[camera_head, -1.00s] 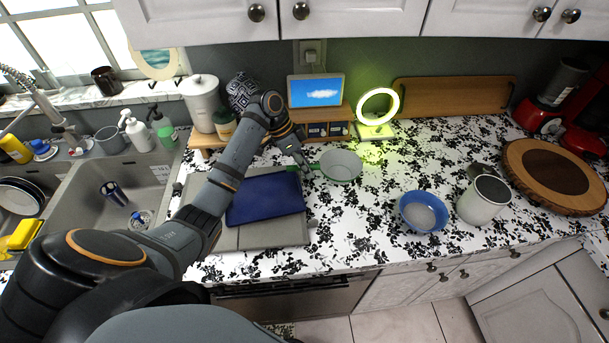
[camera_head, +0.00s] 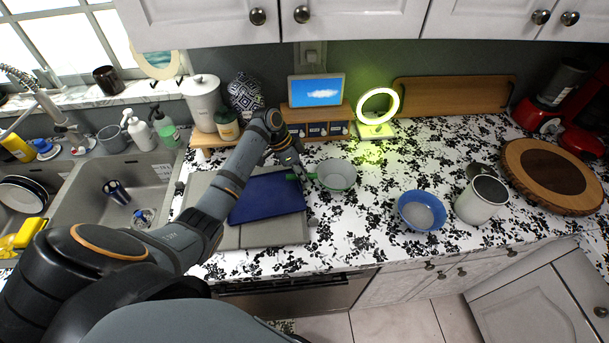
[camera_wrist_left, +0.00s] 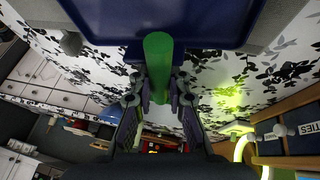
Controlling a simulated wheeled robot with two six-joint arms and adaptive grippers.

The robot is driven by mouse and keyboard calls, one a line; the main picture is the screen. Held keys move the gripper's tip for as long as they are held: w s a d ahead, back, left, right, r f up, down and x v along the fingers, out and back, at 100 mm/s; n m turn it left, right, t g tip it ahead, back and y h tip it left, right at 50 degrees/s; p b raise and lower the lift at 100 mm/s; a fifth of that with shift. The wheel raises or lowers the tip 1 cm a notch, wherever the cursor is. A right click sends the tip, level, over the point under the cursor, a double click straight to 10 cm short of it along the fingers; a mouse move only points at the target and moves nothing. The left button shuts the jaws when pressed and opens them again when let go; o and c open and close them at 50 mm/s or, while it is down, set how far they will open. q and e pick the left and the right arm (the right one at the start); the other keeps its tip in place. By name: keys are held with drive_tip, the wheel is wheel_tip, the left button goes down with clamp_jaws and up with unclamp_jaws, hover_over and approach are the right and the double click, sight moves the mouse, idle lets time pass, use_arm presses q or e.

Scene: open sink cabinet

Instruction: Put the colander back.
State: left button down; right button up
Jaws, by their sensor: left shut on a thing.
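In the left wrist view the green handle (camera_wrist_left: 158,65) lies between the fingers of my left gripper (camera_wrist_left: 160,100). I cannot tell whether the bowl touches the counter. My right gripper is not in view.
A blue bowl (camera_head: 421,211) and a white canister (camera_head: 481,200) stand to the right. A lit ring lamp (camera_head: 377,105) and a small wooden shelf (camera_head: 318,115) are behind. The counter front is clear.

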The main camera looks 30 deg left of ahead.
use_arm(q)
drive_tip(key=shift+f, duration=0.15)
drive_tip(key=c, duration=1.3)
unclamp_jaws()
drive_tip(key=shift+r, duration=0.2)
drive_tip(key=b+v, duration=0.3)
drive_tip(key=v, duration=0.9)
drive_tip(key=shift+r, duration=0.5)
